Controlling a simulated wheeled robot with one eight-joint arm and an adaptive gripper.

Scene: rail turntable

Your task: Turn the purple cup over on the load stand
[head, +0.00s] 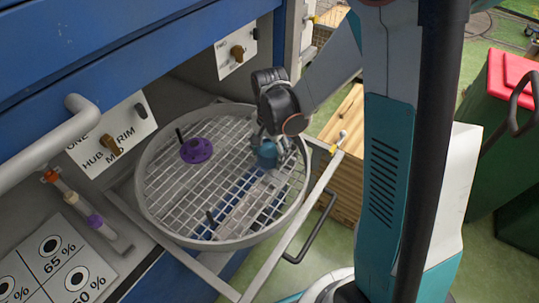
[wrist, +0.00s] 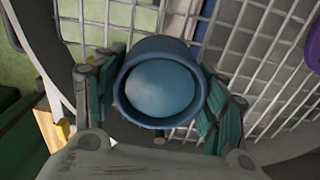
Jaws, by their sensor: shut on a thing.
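A purple cup-like thing (head: 196,150) sits on the wire grid of a round turntable (head: 150,205), left of its middle, next to a dark peg. Whether its mouth is up or down I cannot tell. A purple piece also shows at the right edge of the wrist view (wrist: 314,48). My gripper (head: 268,140) is over the right part of the grid, apart from the purple thing. It is shut on a blue cup (head: 266,155). In the wrist view the blue cup (wrist: 160,90) sits between the finger pads, its round rim facing the camera. I cannot make out a load stand by name.
A rail frame (head: 285,245) surrounds the turntable. Blue cabinet panels (head: 130,60) stand behind, with a signed knob (head: 112,147) and another knob (head: 237,51). A grey handle (head: 45,140) juts out at left. A percent card (head: 55,270) lies front left. Green bins stand right.

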